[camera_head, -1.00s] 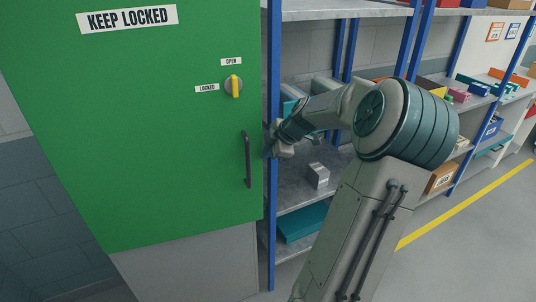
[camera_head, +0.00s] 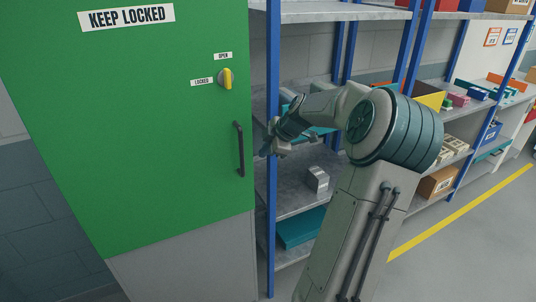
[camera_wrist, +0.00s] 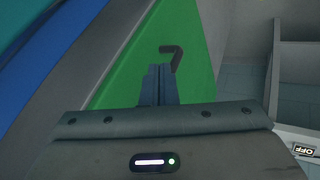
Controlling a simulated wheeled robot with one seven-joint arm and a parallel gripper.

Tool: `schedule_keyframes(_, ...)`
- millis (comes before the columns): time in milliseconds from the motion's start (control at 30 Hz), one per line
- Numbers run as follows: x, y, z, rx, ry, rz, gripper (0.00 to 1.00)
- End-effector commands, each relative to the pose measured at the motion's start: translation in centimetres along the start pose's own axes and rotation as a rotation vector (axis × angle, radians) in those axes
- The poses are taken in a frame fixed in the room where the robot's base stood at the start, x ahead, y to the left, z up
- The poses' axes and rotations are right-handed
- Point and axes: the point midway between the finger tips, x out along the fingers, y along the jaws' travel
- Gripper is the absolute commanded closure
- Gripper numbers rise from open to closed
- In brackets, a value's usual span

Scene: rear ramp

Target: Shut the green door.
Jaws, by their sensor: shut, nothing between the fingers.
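The green door (camera_head: 150,120) fills the left of the head view, with a "KEEP LOCKED" label at its top. A black bar handle (camera_head: 239,149) is near its right edge. A yellow knob (camera_head: 227,79) stands upright, towards the "OPEN" label. The door's right edge looks close to flush with the grey cabinet body (camera_head: 190,255) below; I cannot tell if a small gap remains. My gripper (camera_head: 268,147) is shut and empty, just right of the door's edge. In the wrist view its fingers (camera_wrist: 158,84) point at the green door (camera_wrist: 195,75), below the handle (camera_wrist: 173,57); contact is unclear.
A blue rack post (camera_head: 272,200) stands right beside the door's edge, close to my gripper. Metal shelves behind my arm hold a small grey block (camera_head: 317,179) and a teal bin (camera_head: 302,228). A yellow floor line (camera_head: 460,212) crosses clear floor at right.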

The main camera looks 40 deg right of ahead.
Motion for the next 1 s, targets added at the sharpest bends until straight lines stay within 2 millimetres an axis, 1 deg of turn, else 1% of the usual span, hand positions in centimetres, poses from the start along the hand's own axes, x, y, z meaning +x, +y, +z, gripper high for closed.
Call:
schedule_keyframes(33,0.1,-0.9,0.0,-0.003,0.0,-0.002,1.0)
schedule_keyframes(100,-0.4,-1.7,-0.4,-0.011,0.001,-0.003,1.0)
schedule_keyframes(167,-2.2,-1.2,-0.4,-0.012,0.001,0.001,1.0)
schedule_keyframes(300,-5.6,-1.0,0.1,-0.008,0.0,0.001,1.0)
schedule_keyframes(400,-7.7,-0.8,0.5,-0.003,-0.002,0.003,1.0)
schedule_keyframes(500,-9.2,-0.7,0.7,-0.002,-0.002,0.003,1.0)
schedule_keyframes(600,-10.1,-0.6,0.6,-0.003,0.0,0.001,1.0)
schedule_keyframes(700,-10.5,-0.6,0.5,-0.005,0.002,-0.001,1.0)
schedule_keyframes(1000,-10.4,-0.6,0.3,-0.006,0.003,-0.004,1.0)
